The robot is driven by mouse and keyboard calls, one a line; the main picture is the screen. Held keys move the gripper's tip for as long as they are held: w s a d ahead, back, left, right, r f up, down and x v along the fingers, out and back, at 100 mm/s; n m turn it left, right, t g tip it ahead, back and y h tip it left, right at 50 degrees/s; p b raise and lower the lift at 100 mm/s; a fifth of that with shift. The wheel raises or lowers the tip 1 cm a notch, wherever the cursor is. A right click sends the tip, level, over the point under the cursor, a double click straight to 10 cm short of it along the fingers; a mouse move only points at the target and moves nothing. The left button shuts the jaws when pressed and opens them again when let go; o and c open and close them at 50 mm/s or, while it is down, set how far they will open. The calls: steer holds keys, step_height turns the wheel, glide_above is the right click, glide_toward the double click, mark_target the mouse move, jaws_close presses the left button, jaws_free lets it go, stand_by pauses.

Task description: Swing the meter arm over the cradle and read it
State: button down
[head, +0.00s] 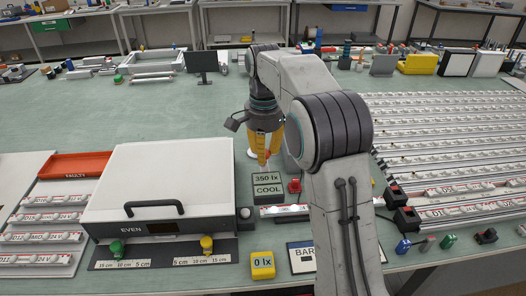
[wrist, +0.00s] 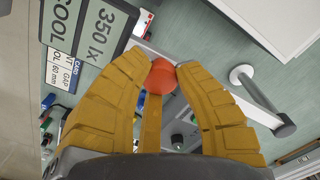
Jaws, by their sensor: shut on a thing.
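My gripper (head: 264,155) points down behind the dark sign, just right of the white lightbox. In the wrist view its yellow fingers (wrist: 162,80) are closed around a round orange-red knob (wrist: 162,75). A pale bar (wrist: 215,92) passes by the knob; it may be the meter arm, but the fingers hide how they join. A yellow display (head: 262,265) reads 0 lx. A bar (head: 283,210) with red and white markings, perhaps in the cradle, is partly hidden by my arm.
The dark sign (head: 268,185) reads 350 lx, COOL. The lightbox (head: 160,190) with a black handle reads EVEN. A red tray (head: 75,165) and frames stand left. Several rows of light bars (head: 450,135) fill the right. The green bench behind my gripper is mostly clear.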

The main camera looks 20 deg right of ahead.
steer(key=w+d+n+p, duration=0.1)
steer(key=d+n+p, duration=0.5)
steer(key=d, duration=0.8)
steer(key=shift+f, duration=0.25)
steer(key=c, duration=0.9)
jaws_free()
steer(key=shift+r, duration=0.15)
steer(key=shift+o, duration=0.2)
steer(key=shift+w, duration=0.1)
steer(key=shift+r, duration=0.1)
step_height(320, 180, up, 12)
